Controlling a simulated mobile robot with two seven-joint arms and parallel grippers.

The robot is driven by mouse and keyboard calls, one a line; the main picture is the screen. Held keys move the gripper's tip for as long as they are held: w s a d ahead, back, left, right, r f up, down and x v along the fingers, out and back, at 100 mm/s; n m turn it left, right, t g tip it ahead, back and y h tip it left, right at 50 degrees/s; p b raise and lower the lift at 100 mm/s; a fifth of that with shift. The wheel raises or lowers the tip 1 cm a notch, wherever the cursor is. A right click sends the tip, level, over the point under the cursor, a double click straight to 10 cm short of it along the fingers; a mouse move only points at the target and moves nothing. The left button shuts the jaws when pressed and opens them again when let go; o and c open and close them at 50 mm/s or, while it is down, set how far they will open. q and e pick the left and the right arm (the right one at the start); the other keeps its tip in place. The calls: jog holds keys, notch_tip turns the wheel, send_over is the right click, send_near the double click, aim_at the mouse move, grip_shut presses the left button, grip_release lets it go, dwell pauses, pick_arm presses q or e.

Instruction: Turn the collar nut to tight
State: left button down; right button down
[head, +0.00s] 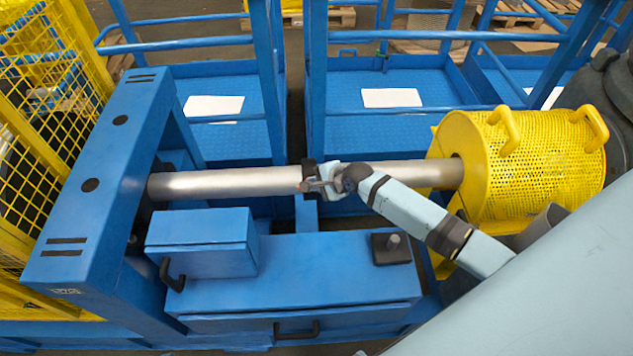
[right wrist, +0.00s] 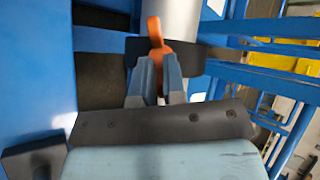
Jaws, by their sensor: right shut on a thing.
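The collar nut (head: 309,178) shows in the head view as a dark ring around the horizontal silver shaft (head: 225,184), near its middle. In the right wrist view the dark collar (right wrist: 207,62) crosses the shaft (right wrist: 176,18), and an orange lug (right wrist: 156,32) stands in front of it. My right gripper (head: 318,186) reaches in from the lower right. In the right wrist view its two fingers (right wrist: 157,70) are closed on the orange lug, whose lower part is between them. The far side of the collar is hidden. My left gripper is not in view.
A yellow perforated guard (head: 540,165) covers the shaft's right end. A blue frame (head: 105,170) stands at its left end. Below the shaft are a blue box (head: 200,245) and a blue cabinet (head: 290,285) with black handles. Blue railings (head: 415,36) stand behind.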

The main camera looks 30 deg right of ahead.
jog(key=shift+s+f, duration=0.2)
jog(key=shift+f, duration=0.2)
jog(key=c, duration=1.2)
grip_release()
jog(key=shift+o, duration=0.5)
jog(key=shift+w+d, duration=0.1)
jog(key=shift+w, duration=0.15)
jog(key=shift+r, duration=0.15)
jog(key=v, duration=1.3)
jog(key=shift+s+r, duration=0.2)
jog(key=shift+r, duration=0.05)
jog(key=shift+d, duration=0.1)
